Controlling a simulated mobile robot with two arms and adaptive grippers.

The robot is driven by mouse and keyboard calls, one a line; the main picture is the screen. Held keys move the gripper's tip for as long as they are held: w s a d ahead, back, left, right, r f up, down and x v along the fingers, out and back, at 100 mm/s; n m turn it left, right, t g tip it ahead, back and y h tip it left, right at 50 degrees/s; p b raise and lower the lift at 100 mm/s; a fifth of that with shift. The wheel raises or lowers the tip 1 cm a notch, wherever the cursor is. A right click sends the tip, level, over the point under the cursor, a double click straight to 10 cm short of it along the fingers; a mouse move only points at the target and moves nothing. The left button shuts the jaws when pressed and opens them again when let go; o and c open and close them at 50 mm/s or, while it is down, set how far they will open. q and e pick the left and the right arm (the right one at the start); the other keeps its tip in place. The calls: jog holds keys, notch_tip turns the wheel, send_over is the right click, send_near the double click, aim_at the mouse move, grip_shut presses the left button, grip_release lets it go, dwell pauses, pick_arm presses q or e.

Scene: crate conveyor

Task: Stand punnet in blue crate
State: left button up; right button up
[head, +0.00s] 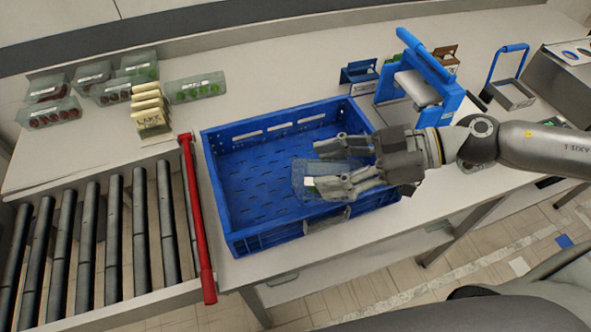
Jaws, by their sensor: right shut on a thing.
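The blue crate (218,187) stands open on the counter in the middle of the head view. My right gripper (318,168) reaches in from the right over the crate's right part. It is shut on a clear punnet (302,180) with a white and green label. The fingers hide much of the punnet. It shows inside the crate's outline, but I cannot tell whether it touches the crate floor. The rest of the visible crate floor is bare. My left gripper is not in view.
Several filled punnets (195,90) and a stack of cream packs (150,112) stand at the back left. A roller conveyor (115,235) with a red bar (197,220) lies left of the crate. A blue stand (440,98) is close behind my right arm.

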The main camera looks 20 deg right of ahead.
jog(key=shift+w+a+f+b, duration=0.3)
jog(key=shift+w+b, duration=0.3)
jog(key=shift+b, duration=0.3)
jog(key=shift+w+f+b, duration=0.3)
jog(key=shift+w+b, duration=0.2)
jog(key=shift+b, duration=0.05)
jog(key=shift+w+a+f+p, duration=0.5)
jog(key=shift+w+a+f, duration=0.05)
jog(key=shift+w+f, duration=1.35)
jog(key=shift+w+a+f+p, duration=0.55)
jog(key=shift+w+f, duration=1.25)
jog(key=shift+f, duration=0.25)
jog(key=shift+w+a+f+p, duration=0.5)
jog(key=shift+w+a+f, duration=0.05)
jog(key=shift+w+f, duration=1.35)
jog(key=shift+f, duration=0.2)
jog(key=o, duration=1)
